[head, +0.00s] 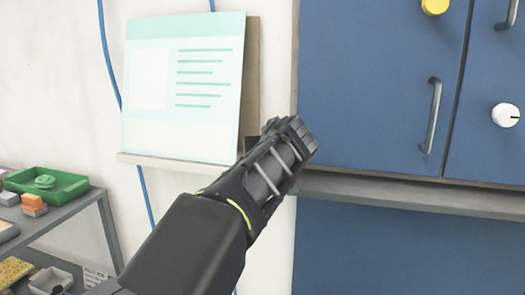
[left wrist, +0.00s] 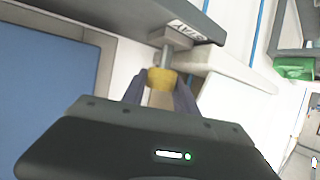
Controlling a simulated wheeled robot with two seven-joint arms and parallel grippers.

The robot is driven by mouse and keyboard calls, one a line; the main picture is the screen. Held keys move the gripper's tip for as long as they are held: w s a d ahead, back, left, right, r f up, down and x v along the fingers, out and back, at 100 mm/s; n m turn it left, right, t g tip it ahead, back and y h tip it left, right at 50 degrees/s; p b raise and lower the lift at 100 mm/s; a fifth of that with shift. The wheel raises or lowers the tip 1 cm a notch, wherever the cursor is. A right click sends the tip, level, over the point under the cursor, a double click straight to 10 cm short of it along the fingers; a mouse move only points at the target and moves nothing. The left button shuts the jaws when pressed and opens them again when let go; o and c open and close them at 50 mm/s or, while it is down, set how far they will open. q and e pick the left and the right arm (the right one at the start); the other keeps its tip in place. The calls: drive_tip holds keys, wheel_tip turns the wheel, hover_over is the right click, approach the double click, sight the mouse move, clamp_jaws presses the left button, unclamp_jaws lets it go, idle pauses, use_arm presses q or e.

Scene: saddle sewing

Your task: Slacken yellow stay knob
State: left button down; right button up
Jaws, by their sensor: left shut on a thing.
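In the left wrist view the yellow stay knob (left wrist: 161,79) sits between the fingers of my left gripper (head: 294,136), which is shut on it. A grey shaft (left wrist: 166,57) runs from the knob to a small block beneath a dark plate with lettering (left wrist: 188,32). In the head view my left gripper is in front of the cabinet's left edge, and it hides the knob. My right gripper is in neither view.
A blue cabinet (head: 375,85) with a bar handle (head: 431,115), a white dial (head: 505,115) and another yellow knob (head: 434,6) fills the right. A pale board (head: 180,85) stands on a ledge (head: 180,165). A shelf with a green tray (head: 65,190) is lower left.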

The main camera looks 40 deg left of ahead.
use_arm(q)
drive_tip(key=shift+n+g+y+p, duration=0.4)
drive_tip(key=shift+n+g, duration=0.1)
drive_tip(key=shift+n, duration=0.1)
drive_tip(key=c, duration=1.2)
unclamp_jaws()
drive_tip(key=shift+c, duration=0.2)
drive_tip(key=shift+d, duration=0.1)
drive_tip(key=v, duration=0.7)
drive_tip(key=shift+d, duration=0.25)
drive_tip(key=shift+s+r, duration=0.15)
